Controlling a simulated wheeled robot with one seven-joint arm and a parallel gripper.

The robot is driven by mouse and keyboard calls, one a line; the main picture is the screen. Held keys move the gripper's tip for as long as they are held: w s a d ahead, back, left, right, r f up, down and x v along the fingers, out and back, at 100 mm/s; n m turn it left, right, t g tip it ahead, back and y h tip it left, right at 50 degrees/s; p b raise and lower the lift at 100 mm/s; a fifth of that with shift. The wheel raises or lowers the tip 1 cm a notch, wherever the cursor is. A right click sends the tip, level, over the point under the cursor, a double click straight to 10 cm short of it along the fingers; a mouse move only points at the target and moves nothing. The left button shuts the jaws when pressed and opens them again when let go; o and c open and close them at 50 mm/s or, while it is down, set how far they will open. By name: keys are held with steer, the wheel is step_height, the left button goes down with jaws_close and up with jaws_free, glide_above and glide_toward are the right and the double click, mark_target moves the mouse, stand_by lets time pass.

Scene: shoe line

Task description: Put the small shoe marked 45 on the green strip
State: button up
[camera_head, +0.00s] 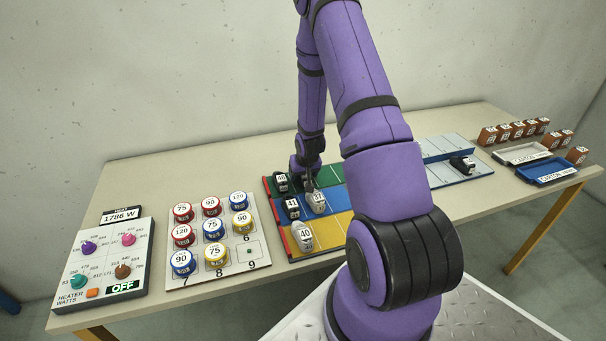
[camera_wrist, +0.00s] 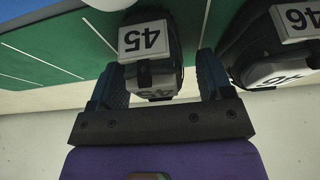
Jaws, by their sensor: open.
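In the wrist view the black shoe marked 45 (camera_wrist: 150,62) stands on the green strip (camera_wrist: 62,45), between the two fingers of my gripper (camera_wrist: 161,80). The fingers are open, one at each side of the shoe; I cannot tell whether they touch it. In the head view my gripper (camera_head: 308,186) is down at the green strip (camera_head: 327,176), and the shoe 45 is hidden there. A black shoe marked 46 (camera_wrist: 280,50) stands close beside the right finger; in the head view it is at the strip's left end (camera_head: 281,183).
The blue strip holds a black shoe 41 (camera_head: 292,207) and a white shoe 37 (camera_head: 316,202). A white shoe 40 (camera_head: 302,238) is on the yellow strip. Another shoe (camera_head: 462,164) stands on the grey rack. The green strip is clear right of my gripper.

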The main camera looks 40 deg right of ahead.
steer(key=v, duration=1.1)
steer(key=shift+r, duration=0.2)
steer(key=shift+s+a+r, duration=0.1)
steer(key=shift+s+r, duration=0.05)
steer(key=shift+r, duration=0.35)
steer(key=s+a+r+n, duration=0.1)
steer(key=a+r, duration=0.3)
steer(key=r, duration=0.3)
steer(key=s+a+r+n, duration=0.1)
steer(key=s+a+r, duration=0.1)
steer(key=a+r, duration=0.45)
steer(key=s+a+r, duration=0.1)
steer(key=a+r, duration=0.2)
steer(key=r, duration=0.6)
steer(key=s+a+r+n, duration=0.1)
steer(key=s+a+r, duration=0.2)
steer(key=s, duration=0.3)
steer(key=s+a+r+n+y, duration=0.1)
steer(key=s+a+r, duration=0.3)
steer(key=s, duration=0.2)
steer(key=s+a+r+n+t+y, duration=0.1)
steer(key=s+a+r, duration=0.3)
steer(key=s, duration=0.3)
steer(key=shift+a, duration=0.25)
